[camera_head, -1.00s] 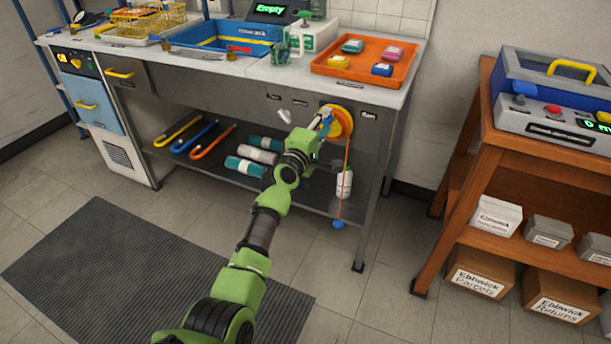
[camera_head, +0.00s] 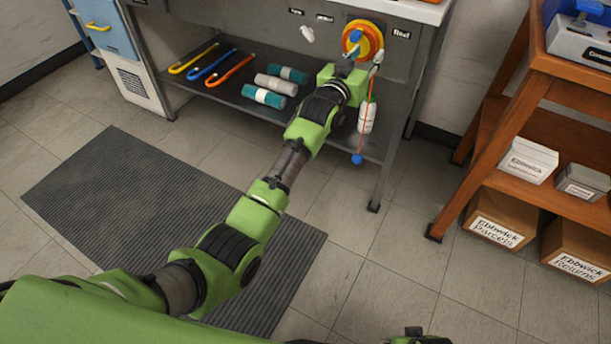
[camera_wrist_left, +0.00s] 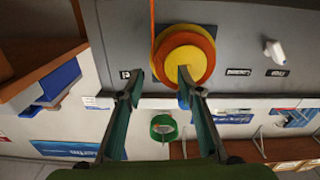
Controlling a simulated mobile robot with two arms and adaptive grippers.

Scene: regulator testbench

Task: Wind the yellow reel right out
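The yellow reel (camera_head: 371,42), with an orange rim, is mounted on the bench's front panel below the worktop. An orange cord (camera_head: 364,118) hangs from it to a blue ball (camera_head: 357,159). In the left wrist view the reel (camera_wrist_left: 180,52) is straight ahead and its cord (camera_wrist_left: 152,14) runs to the top edge. My left gripper (camera_head: 361,62) is at the reel's lower front. In the wrist view the left gripper (camera_wrist_left: 157,80) is open, with one fingertip overlapping the reel's face and the other beside it. Contact cannot be told.
A white bottle (camera_head: 367,115) stands on the lower shelf (camera_head: 225,92), just behind the cord. Hooked tools and rolls lie further left. A white knob (camera_head: 307,34) sits left of the reel. A wooden rack (camera_head: 490,130) stands right; floor between is clear.

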